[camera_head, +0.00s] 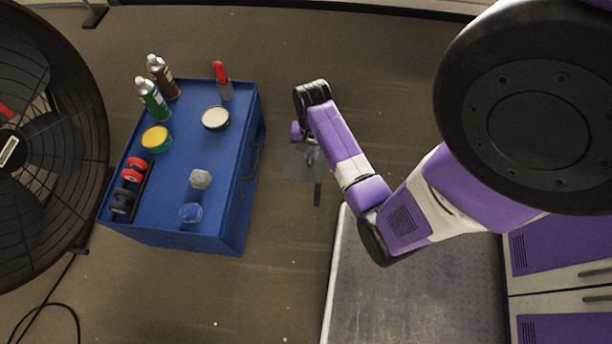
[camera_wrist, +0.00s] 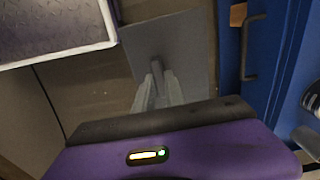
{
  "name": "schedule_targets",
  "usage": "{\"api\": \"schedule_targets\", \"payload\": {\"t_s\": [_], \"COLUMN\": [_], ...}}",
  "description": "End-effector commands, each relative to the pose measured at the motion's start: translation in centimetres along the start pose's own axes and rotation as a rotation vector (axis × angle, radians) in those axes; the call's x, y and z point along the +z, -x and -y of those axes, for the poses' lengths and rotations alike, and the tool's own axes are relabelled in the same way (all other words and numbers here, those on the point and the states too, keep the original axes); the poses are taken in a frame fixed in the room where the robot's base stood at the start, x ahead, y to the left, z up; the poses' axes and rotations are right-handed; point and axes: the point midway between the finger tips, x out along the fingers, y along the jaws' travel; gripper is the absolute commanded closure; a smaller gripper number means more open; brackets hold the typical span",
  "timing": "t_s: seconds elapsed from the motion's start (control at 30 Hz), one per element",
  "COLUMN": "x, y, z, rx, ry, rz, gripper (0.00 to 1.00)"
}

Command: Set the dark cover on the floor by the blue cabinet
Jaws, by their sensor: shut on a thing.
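The dark cover is a flat grey panel (camera_wrist: 195,45) in the wrist view, with a small upright grip on its face. My gripper (camera_wrist: 157,88) is shut on that grip. In the head view the cover (camera_head: 297,172) shows below my gripper (camera_head: 309,154), partly hidden by my arm. It is over the floor, just right of the blue cabinet (camera_head: 228,185). I cannot tell whether it touches the floor. The blue cabinet (camera_wrist: 229,50) also stands at the right of the wrist view, with a gap between it and the cover.
Spray cans (camera_head: 153,98), a yellow-lidded tin (camera_head: 156,139), a pale-topped tin (camera_head: 215,119) and other small items stand on the cabinet. Its handle (camera_head: 252,162) faces the cover. A large fan (camera_head: 50,150) stands at left. A grey platform (camera_head: 420,300) lies lower right. Floor (camera_head: 290,250) is clear between.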

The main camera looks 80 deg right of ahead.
Motion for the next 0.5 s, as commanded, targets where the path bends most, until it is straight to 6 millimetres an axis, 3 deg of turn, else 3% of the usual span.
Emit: {"api": "schedule_targets", "payload": {"t_s": [0.1,0.5], "x": [0.1,0.0], "y": [-3.4,-12.2], "z": [0.0,0.1], "rx": [0.001,0.000], "ry": [0.002,0.002], "rz": [0.002,0.000], "gripper": [1.00,1.00]}}
